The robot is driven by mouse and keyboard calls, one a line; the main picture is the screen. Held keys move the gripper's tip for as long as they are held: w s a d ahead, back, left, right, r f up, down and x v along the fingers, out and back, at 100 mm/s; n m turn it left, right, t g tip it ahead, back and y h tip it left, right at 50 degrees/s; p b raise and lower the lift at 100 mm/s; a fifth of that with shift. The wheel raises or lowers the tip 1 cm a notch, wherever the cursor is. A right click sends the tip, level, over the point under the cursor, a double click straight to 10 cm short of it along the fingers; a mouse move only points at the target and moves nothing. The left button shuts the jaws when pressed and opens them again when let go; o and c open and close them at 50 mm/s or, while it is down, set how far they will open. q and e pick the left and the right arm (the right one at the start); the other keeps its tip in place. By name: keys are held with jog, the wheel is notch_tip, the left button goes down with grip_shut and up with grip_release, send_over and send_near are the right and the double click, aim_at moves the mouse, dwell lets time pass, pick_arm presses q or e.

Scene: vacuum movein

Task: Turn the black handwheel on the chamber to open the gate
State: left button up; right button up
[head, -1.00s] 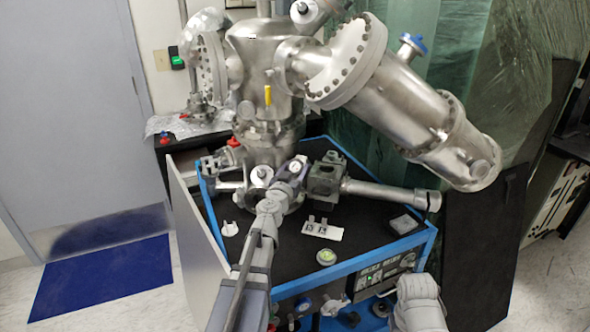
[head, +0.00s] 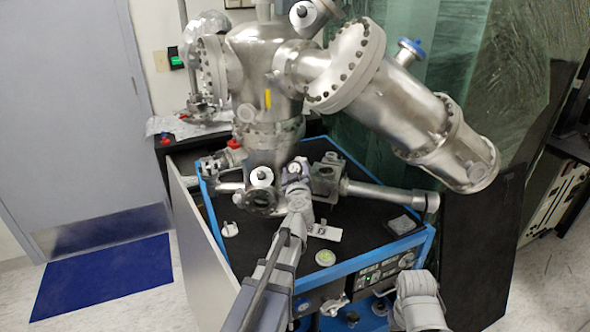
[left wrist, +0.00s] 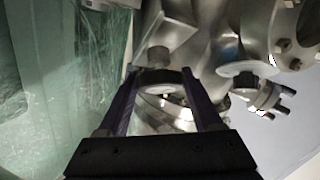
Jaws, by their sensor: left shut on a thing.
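The metal chamber (head: 268,85) stands on the cart, with several flanged ports. My left gripper (head: 297,167) is at the lower front of the chamber, with its purple fingers pointing toward it. In the left wrist view, the fingers (left wrist: 163,98) are closed around a small round part with a dark rim, which I take to be the black handwheel (left wrist: 165,86). In the head view the gripper mostly hides this part. The gate is not clearly seen. Part of my right arm shows at lower right, but its gripper is not in view.
A silver pipe (head: 388,191) extends right of the gripper, and a dark-centred flange (head: 262,203) is close on its left. A white tag (head: 325,232) and a round gauge (head: 325,257) lie on the black cart top (head: 355,240). A large cylinder (head: 420,115) overhangs the right side.

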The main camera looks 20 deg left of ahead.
pick_arm(q)
jog(key=shift+y, duration=0.3)
jog(key=o, duration=1.4)
jog(key=v, duration=0.8)
jog(key=shift+p, duration=0.3)
jog(key=shift+w+r, duration=0.1)
